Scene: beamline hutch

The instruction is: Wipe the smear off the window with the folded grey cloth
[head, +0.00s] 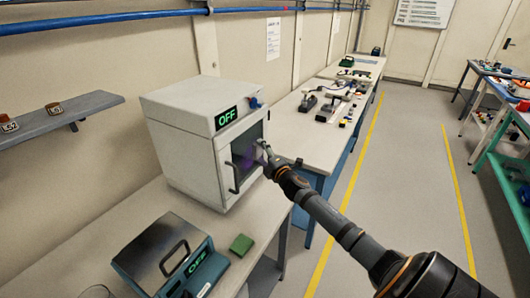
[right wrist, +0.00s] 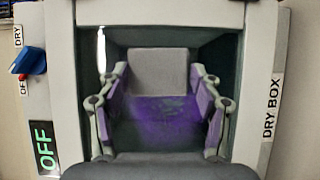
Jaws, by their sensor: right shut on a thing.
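The white dry box (head: 185,155) stands on the near bench, with a dark window (right wrist: 222,55) in its front door. A purple smear (right wrist: 160,122) lies across the middle of the window; part of it also shows in the head view (head: 245,160). My right gripper (head: 264,155) is in front of the window. In the right wrist view its fingers (right wrist: 160,75) are shut on the folded grey cloth (right wrist: 160,65), which is held flat side towards the window, above the thickest part of the smear. I cannot tell whether the cloth touches the glass. My left gripper is not in view.
The door handle (head: 232,178) stands out left of the window. A green block (head: 241,245) and a device with an OFF display (head: 172,255) are on the near bench. A blue knob (head: 256,103) is on the box's upper front. A shelf (head: 60,122) juts from the left wall.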

